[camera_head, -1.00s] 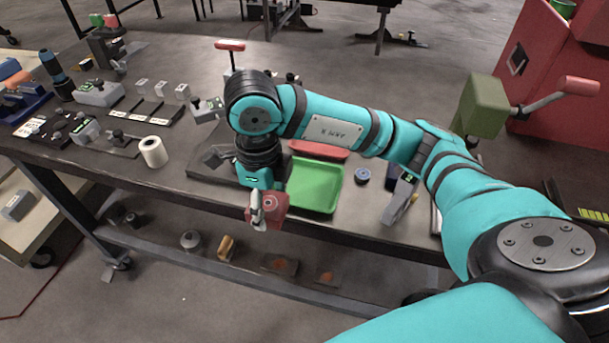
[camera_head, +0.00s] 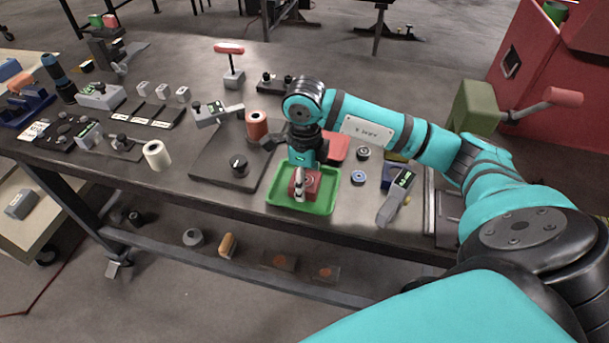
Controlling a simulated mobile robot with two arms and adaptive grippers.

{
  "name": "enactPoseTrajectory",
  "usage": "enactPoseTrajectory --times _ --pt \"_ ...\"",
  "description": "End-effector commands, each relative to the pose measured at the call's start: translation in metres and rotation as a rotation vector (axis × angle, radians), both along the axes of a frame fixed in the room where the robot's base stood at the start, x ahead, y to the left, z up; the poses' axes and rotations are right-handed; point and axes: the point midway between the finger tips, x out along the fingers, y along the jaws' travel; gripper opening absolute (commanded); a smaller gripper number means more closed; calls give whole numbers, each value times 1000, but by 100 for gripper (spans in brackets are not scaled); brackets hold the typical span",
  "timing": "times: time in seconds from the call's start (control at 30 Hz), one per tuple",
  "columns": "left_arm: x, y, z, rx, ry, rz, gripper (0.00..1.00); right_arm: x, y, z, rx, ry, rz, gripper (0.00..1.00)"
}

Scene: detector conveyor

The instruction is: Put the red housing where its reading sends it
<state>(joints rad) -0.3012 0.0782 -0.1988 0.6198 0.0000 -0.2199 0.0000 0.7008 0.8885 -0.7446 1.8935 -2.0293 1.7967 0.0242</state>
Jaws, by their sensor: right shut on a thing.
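The red housing (camera_head: 312,181) is a small red block with a round detail on its face. My right gripper (camera_head: 299,185) points down and is shut on it. Both are over the green tray (camera_head: 322,207) near the table's front edge. The housing appears low, within the tray's outline; I cannot tell whether it touches the floor of the tray. A red tray (camera_head: 340,147) lies behind, partly hidden by my right arm. A grey device with a green display (camera_head: 397,197) lies right of the green tray. My left gripper is not in view.
A dark plate with a black knob (camera_head: 238,167) lies left of the green tray. A red-handled tool (camera_head: 231,65) stands behind.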

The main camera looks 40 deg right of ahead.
Motion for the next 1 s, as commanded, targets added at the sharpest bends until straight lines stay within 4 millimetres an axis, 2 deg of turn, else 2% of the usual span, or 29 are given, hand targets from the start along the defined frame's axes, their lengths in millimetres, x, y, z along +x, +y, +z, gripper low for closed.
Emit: enactPoseTrajectory --times 0.3,0.33,0.4,0.77,0.87,1.0 --pt "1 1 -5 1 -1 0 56 1 0 -3 1 -4 0 12" --pt "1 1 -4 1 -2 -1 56 1 0 -3 1 -3 0 63" --pt "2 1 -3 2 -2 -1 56 1 0 -2 1 -2 -1 71" --pt "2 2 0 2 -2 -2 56 1 0 3 1 -4 -1 71" --pt "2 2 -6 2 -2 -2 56 2 0 16 1 -9 -1 71" --pt "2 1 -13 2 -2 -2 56 3 0 45 1 -11 -1 71"
